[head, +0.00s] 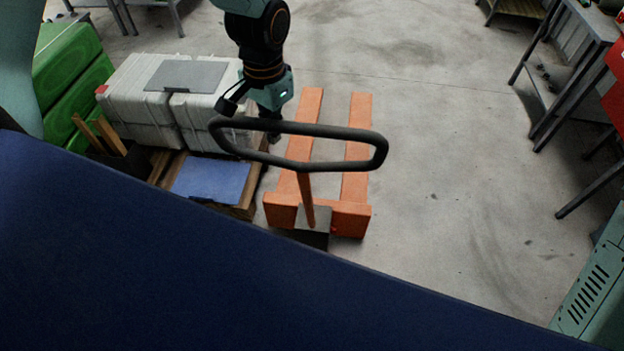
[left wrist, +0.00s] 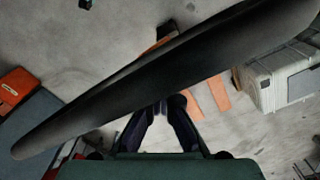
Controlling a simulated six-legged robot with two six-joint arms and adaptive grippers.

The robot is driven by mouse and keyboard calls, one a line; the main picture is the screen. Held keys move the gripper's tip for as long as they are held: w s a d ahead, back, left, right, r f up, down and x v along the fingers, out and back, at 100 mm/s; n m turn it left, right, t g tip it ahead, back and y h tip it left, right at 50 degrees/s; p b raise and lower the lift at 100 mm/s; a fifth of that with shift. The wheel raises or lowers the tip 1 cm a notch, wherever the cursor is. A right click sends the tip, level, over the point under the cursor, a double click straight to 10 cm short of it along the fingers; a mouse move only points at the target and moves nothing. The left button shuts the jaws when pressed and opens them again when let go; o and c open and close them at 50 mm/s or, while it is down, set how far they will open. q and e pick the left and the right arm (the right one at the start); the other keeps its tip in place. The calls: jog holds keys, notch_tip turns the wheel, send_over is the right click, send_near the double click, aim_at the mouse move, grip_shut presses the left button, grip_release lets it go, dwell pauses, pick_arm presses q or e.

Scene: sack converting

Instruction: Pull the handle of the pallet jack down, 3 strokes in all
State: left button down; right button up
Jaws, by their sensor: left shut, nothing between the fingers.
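The orange pallet jack (head: 355,190) stands on the floor in the middle of the head view, its two forks pointing away. Its handle (head: 340,131) is a black loop on an orange shaft, raised above the jack. My left gripper (head: 274,134) points down at the left part of the loop, and the loop's bar partly covers it. In the left wrist view the black handle bar (left wrist: 150,88) crosses diagonally, close to the camera. The left fingers (left wrist: 160,112) show below it, closed and empty, their tips hidden by the bar. Contact cannot be told. My right gripper is out of view.
A wooden pallet (head: 243,205) with grey cases (head: 135,105) and a blue sheet (head: 210,180) stands left of the jack. Green bins (head: 70,75) are at far left. A metal bench (head: 570,75) stands at right. The floor (head: 450,170) right of the jack is clear.

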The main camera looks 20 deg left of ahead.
pick_arm(q)
jog(key=shift+w+a+r, duration=0.1)
jog(key=shift+w+r, duration=0.05)
jog(key=shift+w, duration=0.35)
jog(key=w+a+r, duration=0.1)
jog(key=w, duration=0.5)
jog(key=shift+w+a+r, duration=0.25)
jog(key=shift+w+a, duration=0.05)
jog(key=w+a+r, duration=0.1)
jog(key=w, duration=0.5)
jog(key=shift+w+a, duration=0.25)
jog(key=shift+w, duration=0.15)
jog(key=shift+r, duration=0.15)
